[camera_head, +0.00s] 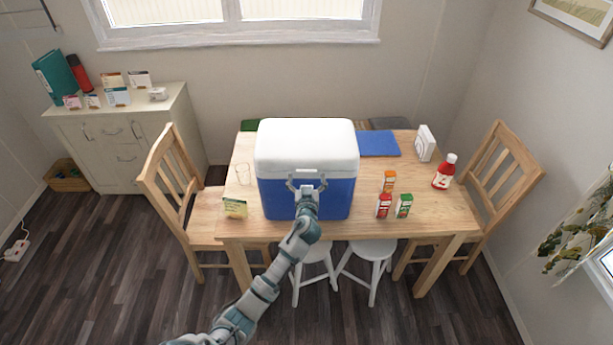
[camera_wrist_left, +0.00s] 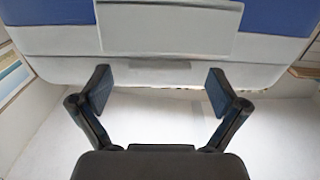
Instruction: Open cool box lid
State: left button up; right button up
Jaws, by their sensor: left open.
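The cool box has a blue body (camera_head: 280,199) and a white lid (camera_head: 305,140), and stands on the wooden table. The lid is down, with no gap visible at its front. My left gripper (camera_head: 307,182) is at the front of the box, level with the lid's front edge and the pale latch plate. In the left wrist view the open fingers (camera_wrist_left: 157,84) are spread apart in front of the lid (camera_wrist_left: 60,42) and latch plate (camera_wrist_left: 168,28), with nothing between them. Whether a fingertip touches the lid I cannot tell. My right gripper is not in view.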

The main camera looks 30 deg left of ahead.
pick_arm(q)
jog(key=shift+w+a, duration=0.2)
jog(key=shift+w, duration=0.2)
jog(key=c, duration=1.7)
jog(key=shift+r, duration=0.1)
